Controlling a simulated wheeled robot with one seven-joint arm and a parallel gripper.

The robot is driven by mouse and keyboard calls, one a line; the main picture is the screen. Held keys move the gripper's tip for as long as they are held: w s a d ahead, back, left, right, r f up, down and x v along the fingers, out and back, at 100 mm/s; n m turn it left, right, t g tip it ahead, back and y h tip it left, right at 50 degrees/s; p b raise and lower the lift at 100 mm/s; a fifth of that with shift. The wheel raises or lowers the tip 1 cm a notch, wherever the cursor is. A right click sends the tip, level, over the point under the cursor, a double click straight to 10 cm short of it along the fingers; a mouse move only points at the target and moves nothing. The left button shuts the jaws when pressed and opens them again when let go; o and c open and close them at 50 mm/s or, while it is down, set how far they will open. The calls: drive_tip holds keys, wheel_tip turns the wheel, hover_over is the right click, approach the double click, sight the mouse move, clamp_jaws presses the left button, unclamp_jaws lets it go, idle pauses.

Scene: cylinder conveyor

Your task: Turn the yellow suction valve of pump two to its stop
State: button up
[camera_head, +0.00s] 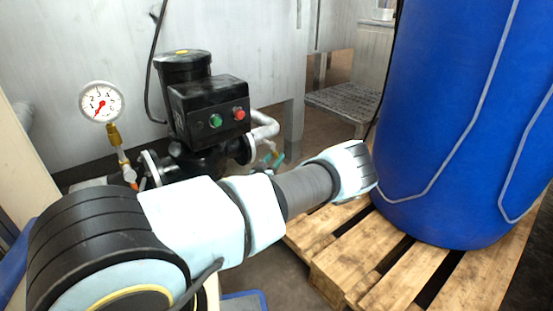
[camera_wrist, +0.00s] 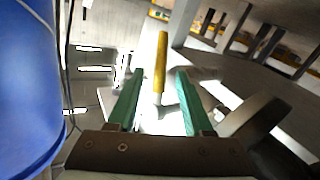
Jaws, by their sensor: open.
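In the wrist view a long yellow bar, the valve handle (camera_wrist: 160,65), stands upright in the picture between the two green fingers of my gripper (camera_wrist: 160,73). The fingers are open, with a gap on each side of the handle; I see no contact. A pale, bright area lies below the handle, and its details are washed out. In the head view the yellow valve handle does not show. A black pump (camera_head: 190,105) with a control box (camera_head: 212,112) stands behind my arm.
A large blue drum (camera_head: 450,110) stands on a wooden pallet (camera_head: 335,262) at the right, close to my wrist. It also shows at the left edge of the wrist view (camera_wrist: 25,90). A pressure gauge (camera_head: 101,102) stands left of the pump. A grey wall is behind.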

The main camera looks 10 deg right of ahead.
drive_tip(key=shift+x, duration=1.4)
drive_tip(key=shift+c, duration=0.3)
clamp_jaws()
